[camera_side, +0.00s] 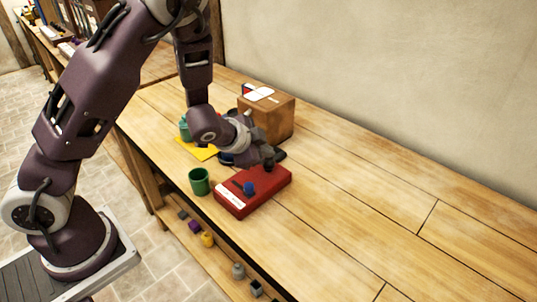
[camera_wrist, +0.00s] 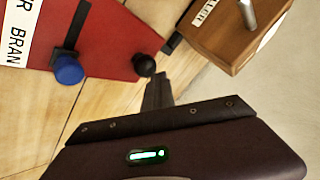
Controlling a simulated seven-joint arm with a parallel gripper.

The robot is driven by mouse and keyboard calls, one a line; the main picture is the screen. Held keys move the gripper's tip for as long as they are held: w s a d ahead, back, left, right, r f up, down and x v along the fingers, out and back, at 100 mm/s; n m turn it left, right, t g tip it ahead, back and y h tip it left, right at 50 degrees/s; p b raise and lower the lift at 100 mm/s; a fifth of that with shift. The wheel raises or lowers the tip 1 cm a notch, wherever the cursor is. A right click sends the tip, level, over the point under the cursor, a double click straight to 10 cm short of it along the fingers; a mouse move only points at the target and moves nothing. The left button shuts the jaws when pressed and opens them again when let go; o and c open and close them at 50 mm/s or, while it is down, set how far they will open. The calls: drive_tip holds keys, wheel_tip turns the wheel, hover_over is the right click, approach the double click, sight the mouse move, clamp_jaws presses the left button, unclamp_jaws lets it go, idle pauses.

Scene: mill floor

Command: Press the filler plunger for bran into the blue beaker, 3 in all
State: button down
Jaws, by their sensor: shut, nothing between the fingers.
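The red filler box (camera_side: 262,195) lies on the bench. In the wrist view its red top (camera_wrist: 110,40) carries a white label (camera_wrist: 18,30) reading "BRAN", a blue knob (camera_wrist: 68,70) and a black ball knob (camera_wrist: 145,65). My gripper (camera_wrist: 158,82) is shut and empty, its tips close beside the black ball; I cannot tell whether they touch. In the side view my gripper (camera_side: 268,162) is at the box's far end. A dark blue shape (camera_side: 226,159), partly hidden behind my wrist, may be the blue beaker; I cannot tell.
A green beaker (camera_side: 199,182) stands left of the red box. A brown box (camera_side: 268,117) stands behind my gripper; its label in the wrist view (camera_wrist: 204,12) is partly cut off. A yellow mat (camera_side: 203,154) and a teal object (camera_side: 185,129) are left. The bench's right is clear.

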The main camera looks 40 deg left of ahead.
drive_tip(key=shift+f, duration=0.15)
drive_tip(key=shift+r, duration=1.35)
drive_tip(key=shift+r, duration=0.1)
drive_tip(key=shift+r, duration=2.45)
wheel_tip(320, 180, up, 4)
drive_tip(key=shift+f, duration=0.1)
idle(0.3)
drive_tip(key=shift+f, duration=0.1)
hover_over(266, 161)
drive_tip(key=shift+a+f, duration=0.1)
drive_tip(key=shift+f, duration=4.25)
